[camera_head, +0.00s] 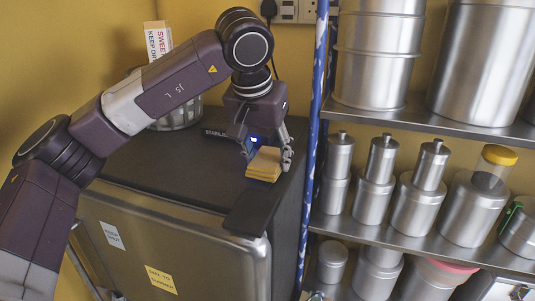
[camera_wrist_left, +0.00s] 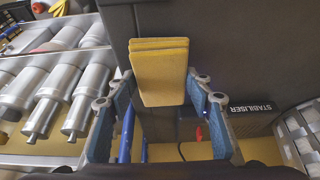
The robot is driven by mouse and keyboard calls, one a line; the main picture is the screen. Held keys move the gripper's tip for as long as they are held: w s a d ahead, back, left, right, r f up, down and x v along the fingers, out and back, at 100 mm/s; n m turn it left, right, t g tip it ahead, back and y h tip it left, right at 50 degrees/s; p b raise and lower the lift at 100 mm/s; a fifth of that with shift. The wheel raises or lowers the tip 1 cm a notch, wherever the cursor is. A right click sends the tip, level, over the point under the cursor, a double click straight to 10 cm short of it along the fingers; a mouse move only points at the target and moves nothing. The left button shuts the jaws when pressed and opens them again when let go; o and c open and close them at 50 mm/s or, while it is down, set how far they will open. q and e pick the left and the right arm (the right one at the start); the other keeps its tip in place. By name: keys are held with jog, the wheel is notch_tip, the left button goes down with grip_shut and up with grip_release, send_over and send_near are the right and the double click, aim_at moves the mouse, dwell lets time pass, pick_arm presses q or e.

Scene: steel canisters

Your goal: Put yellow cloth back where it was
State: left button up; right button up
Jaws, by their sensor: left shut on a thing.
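The yellow cloth (camera_head: 264,164) is a folded, layered pad at the right side of the dark top of a grey cabinet or small fridge (camera_head: 180,250). My left gripper (camera_head: 270,150) reaches down over the cloth from above and behind, with its fingers at the cloth. In the left wrist view the cloth (camera_wrist_left: 160,72) lies between the two blue-padded fingers of the gripper (camera_wrist_left: 160,100), and I take it as held. Whether the cloth touches the top beneath it is hard to tell. My right gripper is in neither view.
A blue-and-white post (camera_head: 314,130) stands just right of the cabinet. Steel shelves (camera_head: 440,240) beyond it hold several canisters (camera_head: 382,160).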

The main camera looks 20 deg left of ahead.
pick_arm(q)
jog(key=shift+w+f, duration=0.1)
jog(key=shift+f, duration=0.25)
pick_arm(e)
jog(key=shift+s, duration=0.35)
pick_arm(q)
jog(key=shift+f, duration=0.15)
jog(key=o, duration=1)
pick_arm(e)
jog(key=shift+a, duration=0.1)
